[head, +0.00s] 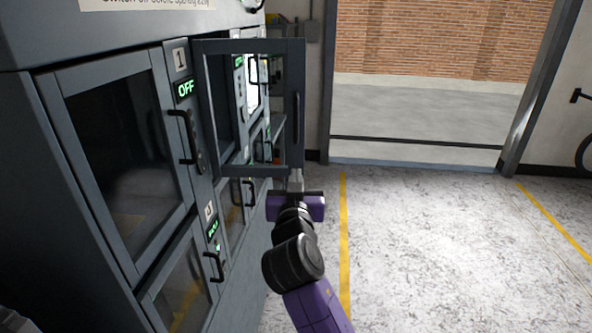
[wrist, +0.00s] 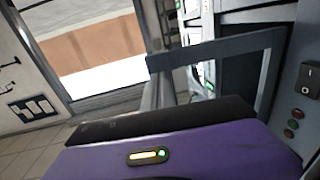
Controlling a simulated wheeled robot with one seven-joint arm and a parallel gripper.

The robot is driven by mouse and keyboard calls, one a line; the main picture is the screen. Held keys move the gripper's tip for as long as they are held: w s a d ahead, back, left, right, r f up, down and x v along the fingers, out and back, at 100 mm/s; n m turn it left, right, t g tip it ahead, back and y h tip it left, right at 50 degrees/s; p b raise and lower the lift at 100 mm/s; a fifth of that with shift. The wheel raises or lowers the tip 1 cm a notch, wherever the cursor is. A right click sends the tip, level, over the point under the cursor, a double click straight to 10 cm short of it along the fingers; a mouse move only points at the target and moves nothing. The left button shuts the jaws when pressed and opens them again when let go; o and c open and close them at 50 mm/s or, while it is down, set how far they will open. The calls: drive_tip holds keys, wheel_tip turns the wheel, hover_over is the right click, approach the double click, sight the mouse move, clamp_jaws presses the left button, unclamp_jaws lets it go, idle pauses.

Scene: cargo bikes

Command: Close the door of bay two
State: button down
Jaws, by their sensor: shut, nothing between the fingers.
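An open door with a grey frame and a see-through pane (head: 293,75) swings out from the grey cabinet, just beyond the bay marked 1. I take it as the door of bay two, but its number is not readable. Its dark upright handle (head: 296,118) is on the outer, right side. My purple gripper (head: 296,180) is shut and empty at the door's lower outer corner; I cannot tell whether it touches. In the wrist view the door frame (wrist: 215,52) stands just beyond my gripper (wrist: 157,88).
The bay 1 door (head: 115,150) is closed, with a black handle (head: 183,137) and a green OFF display (head: 185,91). More closed bays are below. The speckled floor (head: 430,240) to the right is clear, with a yellow line (head: 344,240). A wide doorway (head: 425,105) is behind.

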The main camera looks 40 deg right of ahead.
drive_tip(key=shift+x, duration=0.9)
drive_tip(key=shift+d+p, duration=0.15)
drive_tip(key=shift+p, duration=0.15)
